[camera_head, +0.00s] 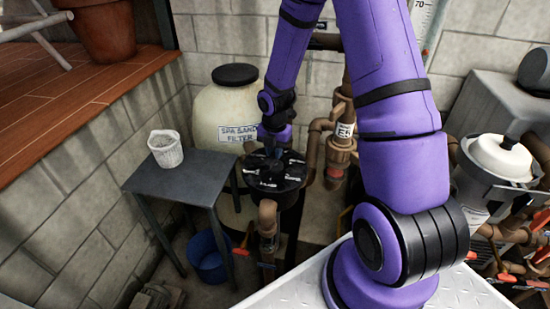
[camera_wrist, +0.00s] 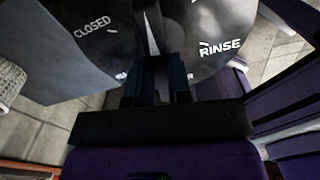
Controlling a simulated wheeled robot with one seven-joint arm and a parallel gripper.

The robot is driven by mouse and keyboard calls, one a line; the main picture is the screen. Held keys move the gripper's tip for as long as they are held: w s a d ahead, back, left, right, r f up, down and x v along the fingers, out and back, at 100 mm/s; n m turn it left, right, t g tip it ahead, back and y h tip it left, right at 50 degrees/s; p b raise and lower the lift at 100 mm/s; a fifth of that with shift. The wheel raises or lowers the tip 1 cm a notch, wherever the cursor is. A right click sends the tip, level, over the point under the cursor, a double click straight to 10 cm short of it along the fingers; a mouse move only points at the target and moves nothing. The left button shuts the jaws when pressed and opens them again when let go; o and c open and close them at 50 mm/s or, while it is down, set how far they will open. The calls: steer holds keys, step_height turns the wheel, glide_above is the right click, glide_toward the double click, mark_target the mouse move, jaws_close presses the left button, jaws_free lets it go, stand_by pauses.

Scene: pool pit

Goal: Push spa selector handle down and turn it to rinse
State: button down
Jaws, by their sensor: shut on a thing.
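The spa selector valve (camera_head: 292,180) is a black round top with white labels, in front of the cream tank marked "SPA SAND FILTER" (camera_head: 217,112). My gripper (camera_head: 277,151) points down onto the middle of this top. In the wrist view my gripper (camera_wrist: 155,82) is shut on the spa selector handle (camera_wrist: 152,30), a narrow bar running away from the fingers. The word CLOSED (camera_wrist: 95,27) shows left of the handle and RINSE (camera_wrist: 220,47) shows right of it. The gripped end of the handle is mostly hidden by the fingers, and I cannot tell whether it is pressed down.
A small grey table (camera_head: 190,180) with a white basket (camera_head: 165,149) stands left of the valve. A blue bucket (camera_head: 208,258) is on the floor below. Brown pipes (camera_head: 313,150) rise close on the valve's right. A white-lidded filter (camera_head: 500,157) stands farther right.

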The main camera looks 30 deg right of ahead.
steer(key=m, duration=0.5)
steer(key=shift+m, duration=0.3)
steer(key=m, duration=0.4)
steer(key=c, duration=0.9)
jaws_free()
steer(key=shift+r, duration=3.5)
